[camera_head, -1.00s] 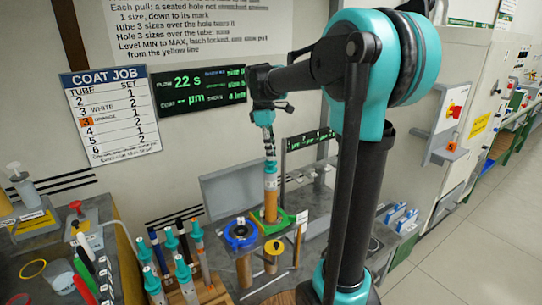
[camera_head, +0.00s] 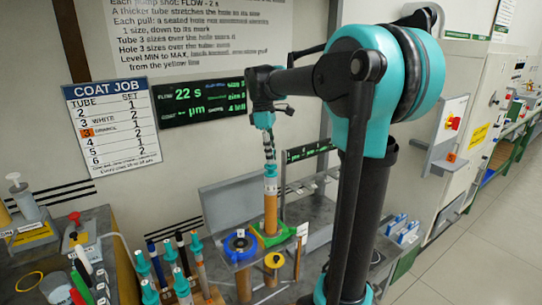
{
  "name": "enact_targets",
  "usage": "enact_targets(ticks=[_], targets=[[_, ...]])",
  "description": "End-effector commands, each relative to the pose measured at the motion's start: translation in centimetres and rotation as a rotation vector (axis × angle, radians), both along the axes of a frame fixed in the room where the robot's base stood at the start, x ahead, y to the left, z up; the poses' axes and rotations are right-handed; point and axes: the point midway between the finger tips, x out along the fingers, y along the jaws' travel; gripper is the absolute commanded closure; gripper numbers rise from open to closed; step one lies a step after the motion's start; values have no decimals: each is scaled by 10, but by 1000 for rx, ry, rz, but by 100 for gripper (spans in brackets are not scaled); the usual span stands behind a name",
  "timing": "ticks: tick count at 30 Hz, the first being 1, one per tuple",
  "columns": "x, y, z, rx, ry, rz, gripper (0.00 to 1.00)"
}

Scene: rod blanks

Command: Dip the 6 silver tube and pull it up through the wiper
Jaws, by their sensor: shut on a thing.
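My gripper (camera_head: 268,153) points down and is shut on the teal top of an upright tube (camera_head: 271,205). The tube's body looks orange-brown, not silver, below a pale band. Its lower part passes into or behind a green wiper fixture (camera_head: 268,238) on a raised grey plate. I cannot see the tube's lower end. A blue ring fixture (camera_head: 240,244) sits left of the green one, empty as far as I can see.
Several teal-topped tubes (camera_head: 170,250) stand in a rack at the lower left. A yellow-ringed part (camera_head: 274,261) is below the plate. A COAT JOB board (camera_head: 112,123) and flow display (camera_head: 202,101) are behind.

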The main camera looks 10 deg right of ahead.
Motion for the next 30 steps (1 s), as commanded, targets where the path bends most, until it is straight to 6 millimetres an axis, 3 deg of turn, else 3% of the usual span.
enact_targets(ticks=[30], targets=[[0, 0, 54, 0, 0, 0, 100]])
